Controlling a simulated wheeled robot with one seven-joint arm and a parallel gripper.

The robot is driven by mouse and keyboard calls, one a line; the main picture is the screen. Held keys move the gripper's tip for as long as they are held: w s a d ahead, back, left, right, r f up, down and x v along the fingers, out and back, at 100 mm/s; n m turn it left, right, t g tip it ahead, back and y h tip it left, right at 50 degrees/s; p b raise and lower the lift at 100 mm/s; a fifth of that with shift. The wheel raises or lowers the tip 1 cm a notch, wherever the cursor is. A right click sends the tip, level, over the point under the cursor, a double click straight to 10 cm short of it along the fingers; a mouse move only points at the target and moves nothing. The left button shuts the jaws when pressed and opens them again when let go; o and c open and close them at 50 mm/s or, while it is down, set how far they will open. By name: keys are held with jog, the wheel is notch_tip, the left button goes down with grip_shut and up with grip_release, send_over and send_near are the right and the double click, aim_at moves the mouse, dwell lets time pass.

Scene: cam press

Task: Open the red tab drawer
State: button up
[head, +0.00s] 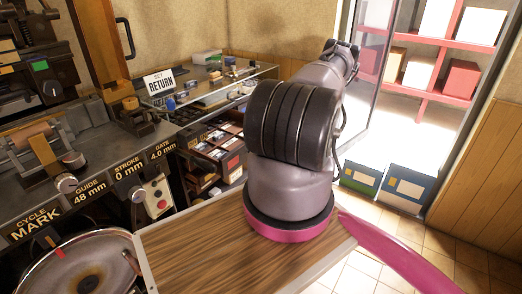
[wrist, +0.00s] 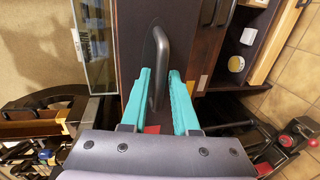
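In the wrist view, my gripper (wrist: 160,72) has two teal fingers, spread apart and empty. They stand on either side of a dark curved bar handle (wrist: 160,42), with small gaps still showing, so they are around it but not clamped on it. The handle is on a dark brown drawer front (wrist: 133,30). A small red tab (wrist: 151,130) shows between the finger bases, on the same dark front. In the head view my arm hides the gripper and this handle.
An orange-tan tab (wrist: 203,82) marks the neighbouring front, which has its own dark handle (wrist: 212,12). In the head view a glass-topped counter (head: 225,85) and open shelves (head: 212,152) stand behind my arm.

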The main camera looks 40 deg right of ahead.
jog(key=v, duration=1)
jog(key=shift+s, duration=0.2)
jog(key=shift+r, duration=0.1)
jog(key=w+a+r+n+g+y, duration=0.25)
jog(key=a+r+n, duration=0.25)
jog(key=r+n, duration=0.45)
jog(key=w+a+r+n+g+y, duration=0.2)
jog(key=w+a+r+n+g, duration=0.3)
jog(key=r, duration=0.7)
jog(key=s+a+r+n+g+h, duration=0.1)
jog(key=s+a+r+n+g, duration=0.1)
jog(key=a+r+n, duration=0.5)
jog(key=s+a+r+n+g+h, duration=0.1)
jog(key=s+a+r+n+g, duration=0.1)
jog(key=a+r+n, duration=0.5)
jog(key=s+a+r+n+t+h, duration=0.2)
jog(key=s+a+r+n, duration=0.3)
jog(key=s+r+n, duration=0.3)
jog(key=s+a+r+n+t+h, duration=0.2)
jog(key=s+a+r+n+h, duration=0.2)
jog(key=s+r+n, duration=0.5)
jog(key=shift+s+a+r, duration=0.2)
jog(key=shift+a+r, duration=0.35)
jog(key=shift+r, duration=0.1)
